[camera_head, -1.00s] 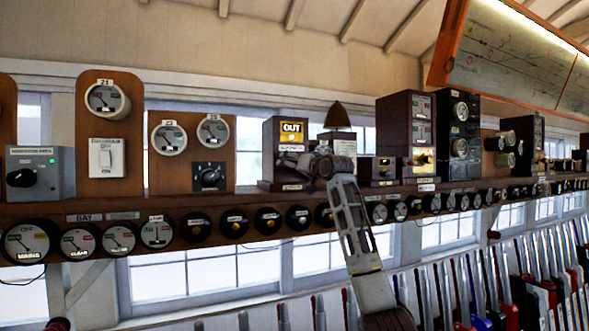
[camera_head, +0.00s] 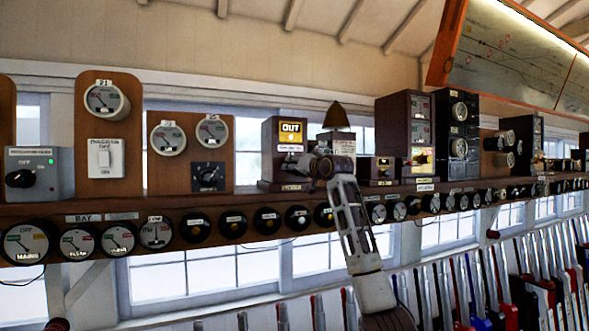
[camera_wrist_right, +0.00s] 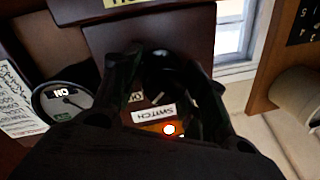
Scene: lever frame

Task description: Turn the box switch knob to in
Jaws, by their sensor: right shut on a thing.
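The box switch is a dark wooden box (camera_head: 270,152) on the shelf, with a lit yellow OUT sign (camera_head: 291,132) on its upper front. My right gripper (camera_head: 306,165) is in front of its lower front. In the right wrist view the two dark fingers (camera_wrist_right: 158,72) are shut on the knob, which they and their shadow mostly hide. A white SWITCH label (camera_wrist_right: 153,113) and a glowing red-orange lamp (camera_wrist_right: 169,129) show between the fingers. My left gripper is not in view.
The wooden shelf (camera_head: 100,209) carries more instruments. A grey box with a black knob (camera_head: 40,174) is at far left, and a tall wooden instrument (camera_head: 393,120) stands right of my gripper. A round dial (camera_wrist_right: 65,102) is close left in the wrist view. Levers fill the lower right.

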